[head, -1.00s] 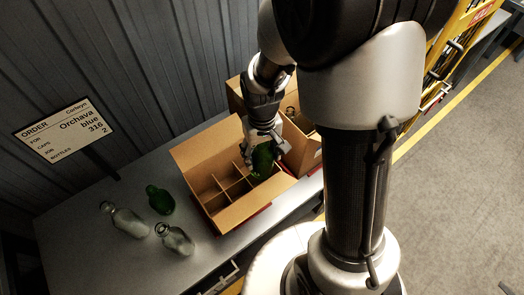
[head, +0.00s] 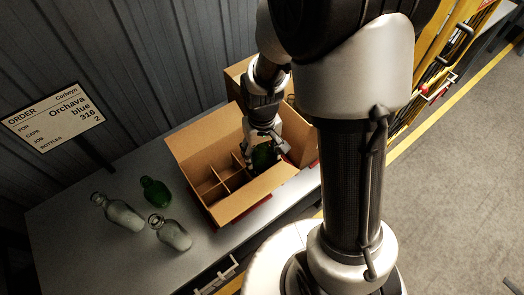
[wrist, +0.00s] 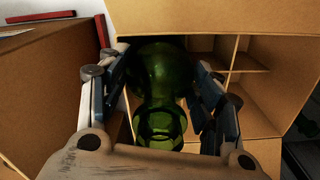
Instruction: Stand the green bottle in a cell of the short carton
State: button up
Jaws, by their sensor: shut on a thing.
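My gripper (head: 266,143) is shut on a green bottle (head: 263,158), low over the right end of the short carton (head: 245,203). In the wrist view the green bottle (wrist: 160,90) is between both fingers, its round mouth toward the camera. Its lower end is inside the carton, in or over a cell beside the cardboard dividers (wrist: 230,62). Whether its base touches the carton floor is hidden. Another green bottle (head: 155,191) stands on the bench to the left, outside the carton.
Two clear bottles, one (head: 118,212) farther left and one (head: 170,233) nearer, are on the grey bench (head: 90,250). A second carton (head: 238,72) stands behind my gripper. An order sign (head: 55,115) stands at the back left. Several carton cells on the left are empty.

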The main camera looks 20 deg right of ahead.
jog(key=o, duration=1.4)
jog(key=shift+o, duration=0.2)
jog(key=o, duration=0.4)
jog(key=shift+c, duration=0.2)
jog(key=shift+r, duration=0.1)
notch_tip(320, 180, up, 10)
jog(key=p, duration=0.8)
